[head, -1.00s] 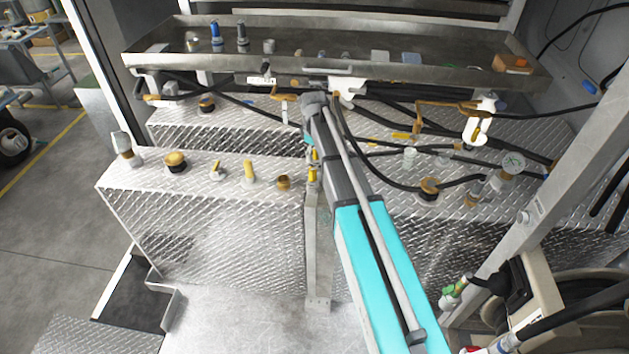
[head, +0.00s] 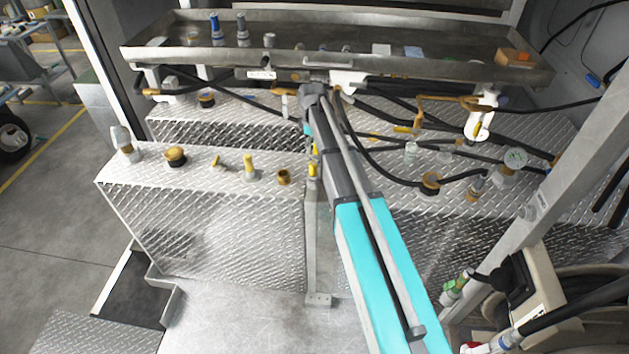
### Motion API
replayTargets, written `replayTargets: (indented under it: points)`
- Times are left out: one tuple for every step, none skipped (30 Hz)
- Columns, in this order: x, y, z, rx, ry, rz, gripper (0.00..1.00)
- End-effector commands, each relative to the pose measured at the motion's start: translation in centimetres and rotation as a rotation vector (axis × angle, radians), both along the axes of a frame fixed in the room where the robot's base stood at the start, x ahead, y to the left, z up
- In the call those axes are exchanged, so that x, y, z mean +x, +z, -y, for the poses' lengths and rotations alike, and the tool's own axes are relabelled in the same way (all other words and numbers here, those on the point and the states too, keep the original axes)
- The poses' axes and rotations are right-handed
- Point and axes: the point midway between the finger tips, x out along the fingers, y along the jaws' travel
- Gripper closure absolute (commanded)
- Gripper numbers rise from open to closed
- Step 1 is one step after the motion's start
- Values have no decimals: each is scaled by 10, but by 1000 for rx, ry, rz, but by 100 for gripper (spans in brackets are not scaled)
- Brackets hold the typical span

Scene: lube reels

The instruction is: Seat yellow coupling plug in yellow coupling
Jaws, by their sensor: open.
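Small yellow fittings (head: 312,170) show at the top of a narrow metal post, just left of my arm. I cannot tell whether either is the yellow coupling or its plug. My arm runs from the lower right up to a dark joint below the tray. My gripper is hidden behind the arm, so its fingers and anything near them do not show.
A long metal tray (head: 137,52) holding bottles crosses the back. Dark hoses (head: 385,172) run over the tread plate on the right. A slanted metal post (head: 540,205) and a hose reel are at the right. The floor at left is open.

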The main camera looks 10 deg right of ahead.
Motion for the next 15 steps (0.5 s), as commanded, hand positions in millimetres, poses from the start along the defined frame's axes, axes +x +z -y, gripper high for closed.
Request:
replayTargets:
  points:
    - [0, -9, 0, 0, 0, 0, 19]
    - [0, -11, 0, 0, 0, 0, 19]
    - [0, -14, 0, 0, -1, 0, 19]
    - [0, -16, 0, 0, -1, 0, 19]
    - [0, -19, 0, 0, -1, 0, 19]
    - [0, -22, 0, 0, -1, 0, 19]
    - [0, -24, 0, 0, -1, 0, 19]
    - [0, -26, 1, 0, -1, 0, 19]
    - [0, -29, 1, 0, -1, 0, 19]
    - [0, -32, 1, 0, -1, 0, 19]
    - [0, -34, 1, 0, -1, 0, 19]
    - [0, -37, 1, 0, -1, 0, 19]
    - [0, -39, 1, 0, -1, 0, 19]
    - [0, -41, 1, 0, -1, 0, 19]
    - [0, -44, 1, 0, -1, 0, 19]
